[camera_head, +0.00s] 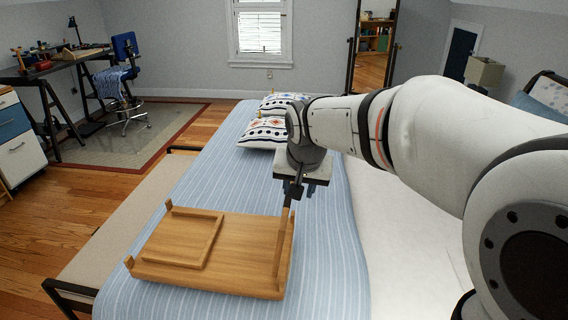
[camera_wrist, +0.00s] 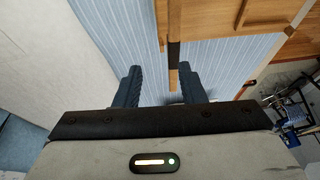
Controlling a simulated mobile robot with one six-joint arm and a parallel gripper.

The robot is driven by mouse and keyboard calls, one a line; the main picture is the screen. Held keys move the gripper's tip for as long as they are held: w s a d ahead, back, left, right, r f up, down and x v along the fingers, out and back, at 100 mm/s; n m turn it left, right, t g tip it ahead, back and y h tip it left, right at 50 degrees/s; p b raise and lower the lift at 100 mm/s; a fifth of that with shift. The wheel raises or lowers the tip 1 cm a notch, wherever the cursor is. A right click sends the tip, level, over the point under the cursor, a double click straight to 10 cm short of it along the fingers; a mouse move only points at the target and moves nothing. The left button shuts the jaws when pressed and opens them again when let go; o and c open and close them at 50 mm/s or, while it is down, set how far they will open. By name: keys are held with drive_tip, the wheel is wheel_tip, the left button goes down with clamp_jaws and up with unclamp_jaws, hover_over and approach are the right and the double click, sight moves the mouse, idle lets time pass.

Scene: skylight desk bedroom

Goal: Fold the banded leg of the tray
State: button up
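The wooden tray (camera_head: 245,250) lies on the striped bed, with a raised rectangular frame (camera_head: 212,243) on its left part. A slim wooden leg (camera_head: 281,245) stands up along the tray's right side, its top close under my gripper (camera_head: 293,190). In the wrist view, the leg has a dark band (camera_wrist: 174,55), and part of the tray (camera_wrist: 240,15) shows at the top. My gripper (camera_wrist: 160,85) is open. The leg's end appears in the gap between the two dark fingers, nearer the right one; I cannot tell whether it touches.
The bed (camera_head: 325,240) has a blue striped cover, with patterned pillows (camera_head: 268,130) at its far end. A beige bench (camera_head: 125,215) runs along its left side. A desk (camera_head: 60,68) and blue chair (camera_head: 125,80) stand far left. Free room lies above the tray.

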sight(289, 199)
drive_tip(key=w+f, duration=0.1)
drive_tip(key=f, duration=0.1)
drive_tip(key=w+a+f, duration=0.1)
drive_tip(key=w+f, duration=0.1)
drive_tip(key=w+f+p, duration=0.1)
drive_tip(key=w+f, duration=0.1)
drive_tip(key=shift+w+a+f, duration=0.1)
drive_tip(key=shift+a, duration=0.3)
clamp_jaws()
idle(0.4)
